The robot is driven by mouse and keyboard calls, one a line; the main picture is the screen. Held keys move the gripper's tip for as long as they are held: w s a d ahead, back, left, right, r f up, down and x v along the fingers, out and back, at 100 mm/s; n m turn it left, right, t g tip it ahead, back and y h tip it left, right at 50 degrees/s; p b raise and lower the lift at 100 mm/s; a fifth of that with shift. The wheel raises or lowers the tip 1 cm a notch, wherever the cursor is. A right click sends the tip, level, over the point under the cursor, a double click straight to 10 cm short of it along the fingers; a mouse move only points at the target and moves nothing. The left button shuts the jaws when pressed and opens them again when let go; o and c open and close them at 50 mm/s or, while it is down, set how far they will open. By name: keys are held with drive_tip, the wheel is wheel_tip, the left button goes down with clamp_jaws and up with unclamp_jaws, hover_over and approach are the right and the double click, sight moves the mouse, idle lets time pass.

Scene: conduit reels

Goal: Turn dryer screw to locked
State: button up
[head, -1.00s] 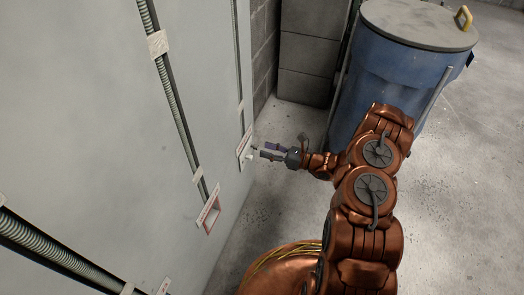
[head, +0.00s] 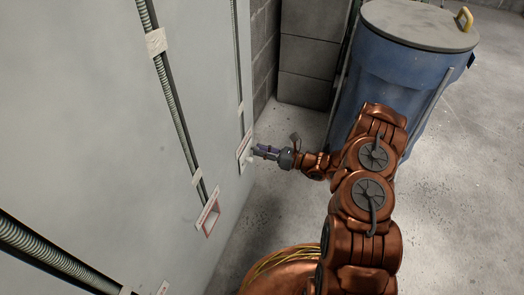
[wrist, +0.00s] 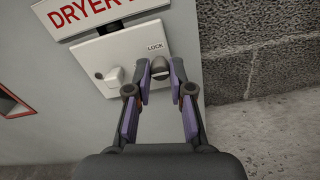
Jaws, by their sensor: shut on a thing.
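The dryer plate (wrist: 135,52) is a white box under a "DRYER" sign (wrist: 90,12) with red letters, partly cut off. The word "LOCK" is printed near its right side. The dryer screw (wrist: 159,73) is a small grey piece below "LOCK", between my fingertips. My gripper (wrist: 161,74) is shut on it; the fingers partly hide it, so I cannot tell its turn angle. In the head view my gripper (head: 257,151) reaches left to the dryer plate (head: 243,151) on the wall.
A white knob (wrist: 111,83) sticks out on the plate's left side. A blue barrel (head: 405,75) stands behind my arm. Grey blocks (head: 305,60) stand at the back. Floor on the right is clear.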

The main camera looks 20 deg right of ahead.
drive_tip(key=shift+r+m+p, duration=0.15)
drive_tip(key=shift+m+p, duration=0.15)
drive_tip(key=shift+p, duration=0.2)
clamp_jaws()
drive_tip(key=shift+m+p, duration=1.7)
drive_tip(key=shift+m, duration=6.9)
drive_tip(key=o, duration=0.8)
unclamp_jaws()
drive_tip(key=shift+o, duration=0.2)
drive_tip(key=shift+s+d, duration=0.1)
